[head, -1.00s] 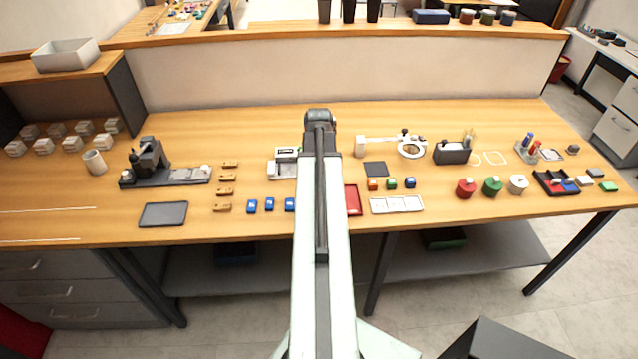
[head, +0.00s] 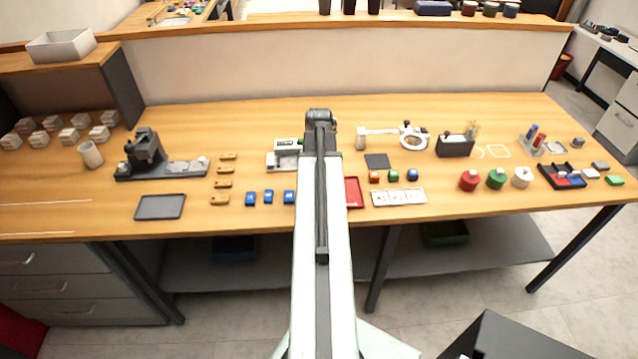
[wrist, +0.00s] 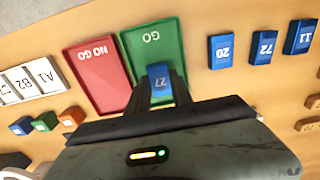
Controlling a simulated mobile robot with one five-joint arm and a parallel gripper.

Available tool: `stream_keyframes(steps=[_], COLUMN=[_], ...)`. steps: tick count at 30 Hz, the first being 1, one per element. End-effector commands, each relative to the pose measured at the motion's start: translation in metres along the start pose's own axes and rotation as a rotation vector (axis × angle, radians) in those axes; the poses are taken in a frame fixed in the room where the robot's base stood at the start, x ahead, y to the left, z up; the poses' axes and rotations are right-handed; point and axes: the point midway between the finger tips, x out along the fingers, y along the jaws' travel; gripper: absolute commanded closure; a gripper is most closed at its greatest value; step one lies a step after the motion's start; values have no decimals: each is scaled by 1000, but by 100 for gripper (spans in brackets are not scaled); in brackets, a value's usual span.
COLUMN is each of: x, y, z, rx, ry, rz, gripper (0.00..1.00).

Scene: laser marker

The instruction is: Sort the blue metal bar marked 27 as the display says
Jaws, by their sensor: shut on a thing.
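The blue metal bar marked 27 (wrist: 160,83) is held between the fingers of my gripper (wrist: 160,92), which is shut on it. The red NO GO tray (wrist: 84,66) lies just left of the green one and also shows in the head view (head: 354,192). The small display device (head: 288,145) stands beyond the trays, and its reading is too small to tell. My arm hides the gripper, bar and green tray in the head view.
Blue bars marked 20 (wrist: 222,51), 72 (wrist: 264,47) and 11 (wrist: 299,37) lie right of the green tray. Wooden pieces (head: 224,184) lie further left in the head view.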

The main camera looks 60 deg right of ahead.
Motion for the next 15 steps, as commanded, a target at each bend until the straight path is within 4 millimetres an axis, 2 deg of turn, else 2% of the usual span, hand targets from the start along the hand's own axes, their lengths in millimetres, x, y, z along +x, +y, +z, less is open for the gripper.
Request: stream_keyframes(steps=[15], x=[5], y=[0], z=[0], rx=[0], ry=[0], rz=[0], gripper=[100])
